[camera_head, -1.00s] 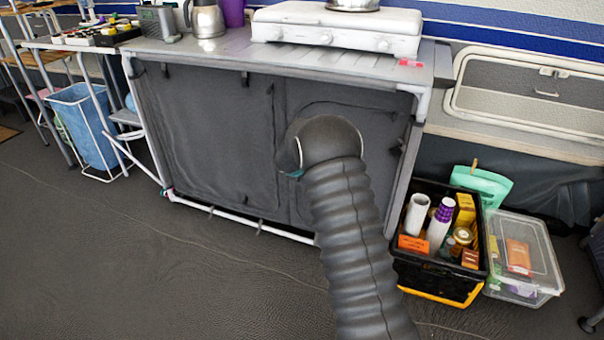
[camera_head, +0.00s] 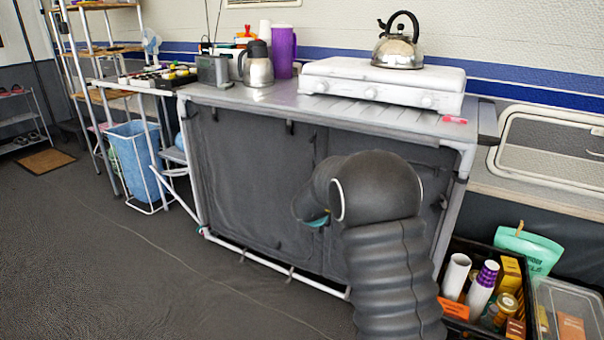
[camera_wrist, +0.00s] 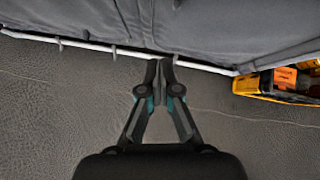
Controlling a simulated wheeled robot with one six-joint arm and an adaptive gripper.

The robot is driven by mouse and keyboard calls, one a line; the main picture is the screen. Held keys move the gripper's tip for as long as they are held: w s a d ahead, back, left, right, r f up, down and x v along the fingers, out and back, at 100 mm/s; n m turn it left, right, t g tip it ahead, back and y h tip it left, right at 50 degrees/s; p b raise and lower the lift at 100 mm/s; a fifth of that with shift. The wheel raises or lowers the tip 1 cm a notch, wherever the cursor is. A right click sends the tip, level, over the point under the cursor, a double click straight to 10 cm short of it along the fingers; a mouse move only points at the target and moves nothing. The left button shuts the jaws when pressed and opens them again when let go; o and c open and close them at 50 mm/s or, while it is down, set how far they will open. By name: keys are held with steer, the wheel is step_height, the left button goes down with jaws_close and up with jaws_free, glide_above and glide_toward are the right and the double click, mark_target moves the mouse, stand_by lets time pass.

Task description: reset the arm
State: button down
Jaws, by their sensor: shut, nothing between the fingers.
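My arm (camera_head: 385,250) rises in front of the grey cloth-sided kitchen unit in the head view, bent over at the top. The gripper itself is mostly hidden there behind the arm; only a bit of teal shows. In the wrist view my gripper (camera_wrist: 157,68) is shut, its fingertips together with nothing between them. It points down over the dark floor (camera_wrist: 60,110), near the unit's white bottom rail (camera_wrist: 100,48).
The kitchen unit (camera_head: 250,185) carries a stove (camera_head: 385,85) with a kettle (camera_head: 398,50), a steel jug (camera_head: 257,70) and a purple pitcher (camera_head: 284,52). A black crate (camera_head: 455,325) of goods stands right. A blue bin (camera_head: 135,160) stands left. The floor at left is clear.

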steer(key=s+a+f+n+y, duration=0.15)
steer(key=a+n+y, duration=0.5)
steer(key=n, duration=0.75)
steer(key=s+a+r+n+g+y, duration=0.1)
steer(key=s+a+r+n, duration=0.2)
steer(key=s+n, duration=0.4)
steer(key=s+a+r+n+g+y, duration=0.1)
steer(key=s+a+r+n, duration=0.2)
steer(key=s+n, duration=0.4)
steer(key=s+d+r+n+h, duration=0.1)
steer(key=s+d+r+n, duration=0.3)
steer(key=s, duration=0.6)
steer(key=s+d+r+n+h, duration=0.2)
steer(key=s+d+r+n, duration=0.2)
steer(key=s, duration=0.7)
steer(key=s+d+r+n+h, duration=0.1)
steer(key=s+d+r+n, duration=0.3)
steer(key=s, duration=0.6)
steer(key=shift+s+d, duration=0.3)
steer(key=shift+d, duration=0.7)
